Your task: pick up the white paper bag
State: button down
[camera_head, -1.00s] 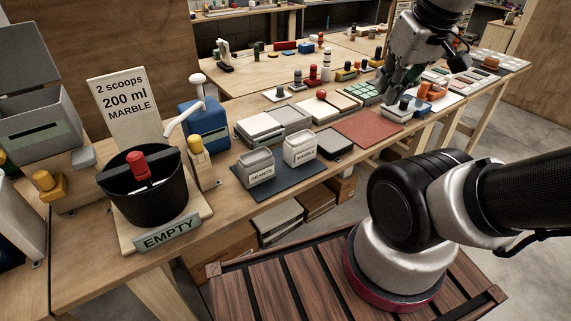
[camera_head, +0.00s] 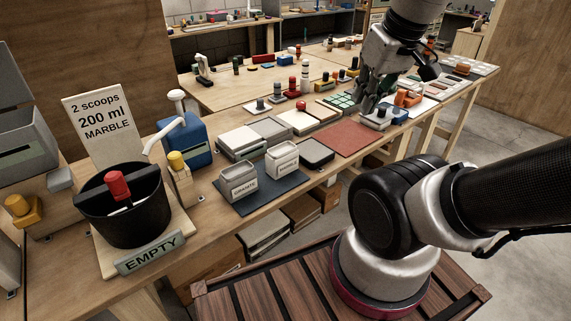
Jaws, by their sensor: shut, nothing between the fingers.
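I cannot surely pick out a white paper bag. Two small whitish open-topped containers stand upright side by side on a dark mat (camera_head: 262,196). The left one (camera_head: 239,183) reads GRANITE; the right one (camera_head: 283,160) is paler, with a label too small to read surely. My gripper (camera_head: 364,108) is shut and empty, pointing down over the bench at the upper right. It is well to the right of and behind these containers, near a grey block with a dark knob (camera_head: 376,119).
A black bucket (camera_head: 112,218) with a red-handled bar stands at the left behind an EMPTY sign (camera_head: 149,252). A blue jug (camera_head: 187,141), pale blocks (camera_head: 240,141) and a dark square pad (camera_head: 316,153) are nearby. A red-brown tile (camera_head: 345,138) lies bare.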

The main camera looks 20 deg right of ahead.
aim_at(281, 159)
jog(key=j, duration=0.8)
jog(key=k+j+z, duration=0.15)
jog(key=j, duration=0.65)
jog(key=i, duration=0.05)
